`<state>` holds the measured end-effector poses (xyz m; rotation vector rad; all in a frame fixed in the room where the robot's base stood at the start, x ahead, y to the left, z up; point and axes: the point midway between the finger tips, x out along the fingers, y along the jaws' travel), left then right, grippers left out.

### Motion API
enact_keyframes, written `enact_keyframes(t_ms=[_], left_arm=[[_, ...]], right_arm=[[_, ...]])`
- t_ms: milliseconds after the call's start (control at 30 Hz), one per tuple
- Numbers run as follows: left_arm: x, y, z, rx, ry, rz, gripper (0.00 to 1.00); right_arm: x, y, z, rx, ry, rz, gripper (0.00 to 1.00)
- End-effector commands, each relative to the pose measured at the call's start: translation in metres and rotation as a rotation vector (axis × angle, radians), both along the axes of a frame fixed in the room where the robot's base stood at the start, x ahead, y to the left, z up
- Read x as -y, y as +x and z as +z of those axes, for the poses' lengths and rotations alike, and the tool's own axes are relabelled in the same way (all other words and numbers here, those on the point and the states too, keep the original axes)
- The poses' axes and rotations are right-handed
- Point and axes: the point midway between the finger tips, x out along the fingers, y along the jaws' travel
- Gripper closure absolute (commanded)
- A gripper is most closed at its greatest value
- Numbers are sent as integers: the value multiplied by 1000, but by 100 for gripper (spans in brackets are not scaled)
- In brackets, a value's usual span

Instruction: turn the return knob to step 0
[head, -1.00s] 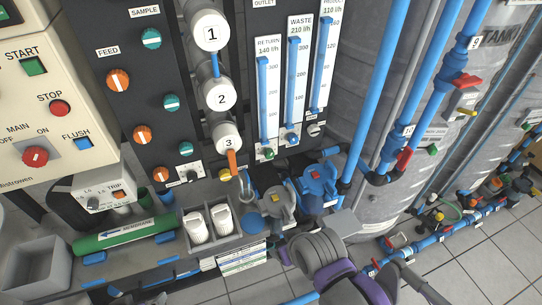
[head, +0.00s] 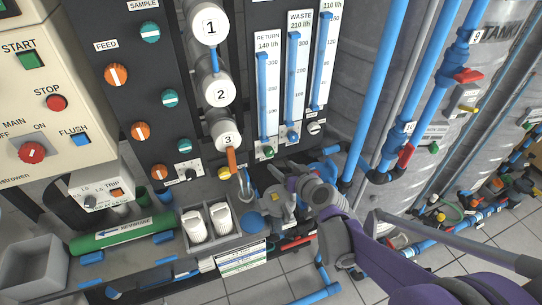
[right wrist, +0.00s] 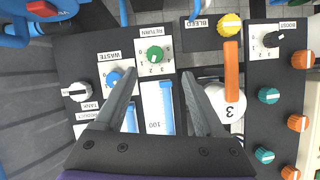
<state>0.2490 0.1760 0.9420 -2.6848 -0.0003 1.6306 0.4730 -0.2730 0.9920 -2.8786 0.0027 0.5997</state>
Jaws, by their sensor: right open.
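The return knob is a small green knob (right wrist: 155,54) on a white scale plate labelled RETURN in the right wrist view. It also shows in the head view (head: 268,152), below the return flow meter (head: 268,95). Its pointer setting is too small to read. My right gripper (right wrist: 158,80) is open and empty. Its two dark fingers point toward the knob, which lies beyond and between the tips, apart from them. In the head view my right arm comes in from the lower right, its wrist below and right of the knob. My left gripper is not in view.
A blue waste knob (right wrist: 115,78) and a black-and-white tank knob (right wrist: 78,92) sit beside it. An orange valve handle (right wrist: 231,68) stands out on the other side. A yellow bleed knob (right wrist: 229,24) is close by. Pumps and pipes lie below the panel.

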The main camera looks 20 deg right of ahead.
Motion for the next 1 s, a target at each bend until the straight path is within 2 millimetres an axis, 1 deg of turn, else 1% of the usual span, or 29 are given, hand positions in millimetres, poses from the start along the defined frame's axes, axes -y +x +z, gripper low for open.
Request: enact_keyframes(t_ms=[33, 100, 267, 500, 700, 833, 1000], left_arm=[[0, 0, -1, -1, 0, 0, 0], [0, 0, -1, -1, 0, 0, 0], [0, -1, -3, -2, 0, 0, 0], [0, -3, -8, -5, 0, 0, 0], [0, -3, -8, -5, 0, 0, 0], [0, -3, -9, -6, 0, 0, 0], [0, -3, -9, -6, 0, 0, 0]], right_arm=[[6, 3, -1, 13, -1, -13, 28], [9, 7, -2, 22, -1, -19, 28], [9, 22, -8, 23, -2, -19, 28], [7, 63, -25, 22, 0, -18, 28], [7, 91, -35, 22, -1, -19, 28], [7, 101, -39, 22, -2, -19, 28], [6, 105, -41, 22, 0, -19, 28]])
